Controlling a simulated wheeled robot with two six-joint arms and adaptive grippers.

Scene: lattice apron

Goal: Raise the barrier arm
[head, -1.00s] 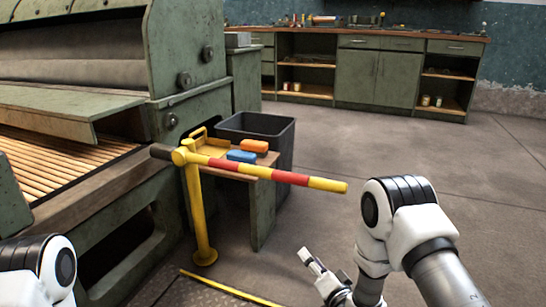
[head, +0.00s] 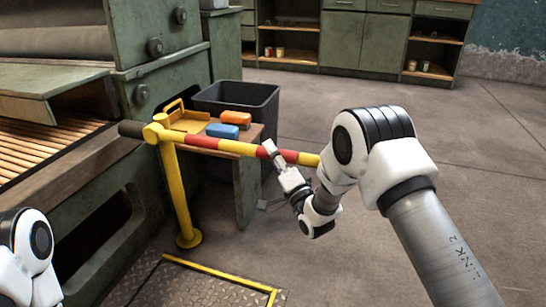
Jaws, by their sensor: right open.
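The barrier arm (head: 232,146) is a yellow and red striped bar, close to level, sloping slightly down to the right. It is joined to the top of a yellow post (head: 178,195), with a dark end sticking out to the left of the joint. My right gripper (head: 270,152) is open at the right part of the bar, its fingertips overlapping a red band. I cannot tell whether the fingers touch the bar. Part of my left arm shows at the lower left; its gripper is out of view.
Behind the bar, a small wooden table (head: 246,141) holds a yellow tray (head: 186,123), an orange block (head: 236,118) and a blue block (head: 222,131). A dark bin (head: 262,100) stands behind it. A green machine (head: 95,215) fills the left. Floor at right is open.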

